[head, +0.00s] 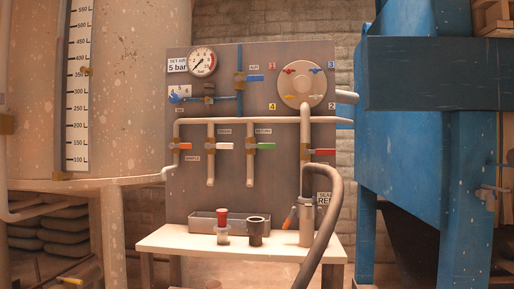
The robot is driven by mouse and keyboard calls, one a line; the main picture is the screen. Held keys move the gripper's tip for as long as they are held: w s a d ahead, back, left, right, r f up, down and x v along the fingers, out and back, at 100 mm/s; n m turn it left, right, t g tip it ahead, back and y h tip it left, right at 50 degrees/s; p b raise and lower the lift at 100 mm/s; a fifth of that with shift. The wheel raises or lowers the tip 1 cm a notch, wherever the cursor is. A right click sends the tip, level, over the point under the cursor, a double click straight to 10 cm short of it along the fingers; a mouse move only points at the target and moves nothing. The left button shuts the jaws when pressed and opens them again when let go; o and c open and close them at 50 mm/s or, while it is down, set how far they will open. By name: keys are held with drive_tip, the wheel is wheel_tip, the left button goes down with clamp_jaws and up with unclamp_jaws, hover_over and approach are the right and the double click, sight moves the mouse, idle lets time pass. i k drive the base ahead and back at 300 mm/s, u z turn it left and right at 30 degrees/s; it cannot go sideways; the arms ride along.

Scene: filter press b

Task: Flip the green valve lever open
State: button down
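The green valve lever (266,146) is on the grey panel, right of centre in the lower row of valves. It sticks out level to the right from its brass valve body (250,148), across the upright white pipe (250,175) that the valve sits on. Nothing touches the lever or covers it. My gripper does not show in the head view.
A white lever (224,146) and an orange one (184,146) are to the left, a red one (325,152) to the right. A grey hose (327,225) bends down at right. Below, a bench (180,240) holds a red-topped container (222,225) and a dark cup (256,230).

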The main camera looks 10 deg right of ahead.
sight(261, 146)
drive_tip(key=i, duration=0.3)
drive_tip(key=k, duration=1.2)
drive_tip(key=u, duration=0.85)
drive_tip(key=i, duration=1.35)
drive_tip(key=z, duration=0.95)
drive_tip(key=i, duration=0.35)
drive_tip(key=z, duration=0.4)
